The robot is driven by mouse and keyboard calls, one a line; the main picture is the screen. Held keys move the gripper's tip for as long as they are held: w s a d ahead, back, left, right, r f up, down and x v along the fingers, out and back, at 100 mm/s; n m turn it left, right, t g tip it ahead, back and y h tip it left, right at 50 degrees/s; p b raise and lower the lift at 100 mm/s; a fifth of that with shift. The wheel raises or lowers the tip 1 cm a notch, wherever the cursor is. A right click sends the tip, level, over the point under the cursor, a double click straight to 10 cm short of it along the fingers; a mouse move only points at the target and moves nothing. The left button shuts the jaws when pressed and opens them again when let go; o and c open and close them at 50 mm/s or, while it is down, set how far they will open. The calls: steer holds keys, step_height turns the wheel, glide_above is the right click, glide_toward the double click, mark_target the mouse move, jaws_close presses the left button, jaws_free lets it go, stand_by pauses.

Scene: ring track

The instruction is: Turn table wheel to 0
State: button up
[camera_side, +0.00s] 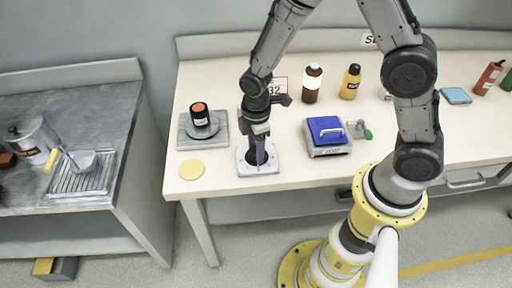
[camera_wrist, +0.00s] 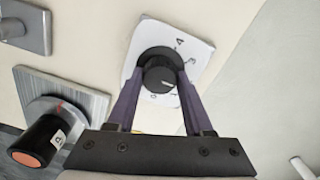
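The table wheel is a round black knob (camera_wrist: 159,73) on a white plate (camera_wrist: 205,50) with numbers around it. In the side view the white plate (camera_side: 243,169) lies near the table's front edge. A 4 is legible on the plate in the wrist view; the marks by the near edge are partly hidden or too small to read surely. My gripper (camera_wrist: 160,78) is down at the knob, with one purple finger on each side of it. In the side view the gripper (camera_side: 258,160) points straight down over the plate. I cannot tell whether the fingers press on the knob.
Left of the wheel, a black jar with an orange top (camera_side: 200,116) stands on a grey plate device (camera_side: 186,135). A yellow disc (camera_side: 191,169) lies in front. To the right is a blue-topped box (camera_side: 326,130). Bottles (camera_side: 350,82) stand behind.

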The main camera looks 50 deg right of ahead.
jaws_close()
steer(key=shift+m, duration=0.4)
steer(key=m, duration=0.3)
steer(key=shift+r, duration=0.1)
steer(key=m, duration=0.4)
steer(key=shift+m, duration=0.3)
steer(key=m, duration=0.3)
steer(key=shift+w+m, duration=0.1)
steer(key=shift+m, duration=0.2)
steer(key=shift+d+m, duration=0.1)
steer(key=shift+m, duration=1.8)
